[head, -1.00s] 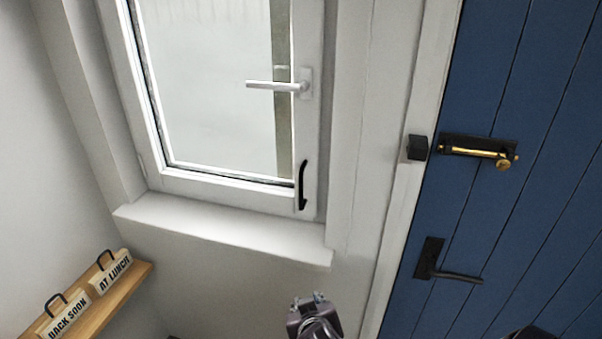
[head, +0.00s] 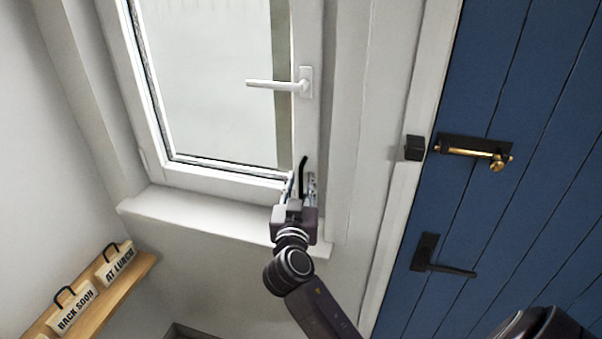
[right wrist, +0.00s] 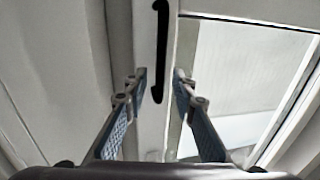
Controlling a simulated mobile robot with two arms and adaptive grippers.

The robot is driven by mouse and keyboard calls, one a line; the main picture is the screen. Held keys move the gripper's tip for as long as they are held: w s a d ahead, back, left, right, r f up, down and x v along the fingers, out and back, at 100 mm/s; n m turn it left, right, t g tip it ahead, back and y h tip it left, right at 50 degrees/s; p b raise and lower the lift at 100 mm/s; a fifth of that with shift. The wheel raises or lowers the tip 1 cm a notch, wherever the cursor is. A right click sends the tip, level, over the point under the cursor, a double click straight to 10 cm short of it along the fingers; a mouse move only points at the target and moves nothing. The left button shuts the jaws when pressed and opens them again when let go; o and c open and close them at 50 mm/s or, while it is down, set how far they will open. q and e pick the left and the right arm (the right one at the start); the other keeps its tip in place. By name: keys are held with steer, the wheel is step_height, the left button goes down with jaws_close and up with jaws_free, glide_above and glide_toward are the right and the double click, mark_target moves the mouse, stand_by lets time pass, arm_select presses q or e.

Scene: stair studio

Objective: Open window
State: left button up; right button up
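The window (head: 215,85) has a white frame and stands closed as far as I can tell. Its white lever handle (head: 280,85) lies horizontal on the right side of the frame. A black pull handle (head: 303,172) is upright at the frame's lower right. My right gripper (head: 302,178) is at this pull handle, its fingers on either side of the handle's lower part in the head view. In the right wrist view the fingers are apart, with the black pull handle (right wrist: 160,50) between and beyond them. I cannot tell any contact. My left gripper is not in view.
The white sill (head: 190,212) juts out below the window. A blue door (head: 530,130) with a brass bolt (head: 475,150) and a black lever (head: 440,266) stands at the right. A wooden shelf (head: 130,277) with lettered signs is at lower left.

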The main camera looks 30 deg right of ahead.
steer(key=shift+x, duration=0.8)
steer(key=shift+c, duration=0.4)
jaws_close()
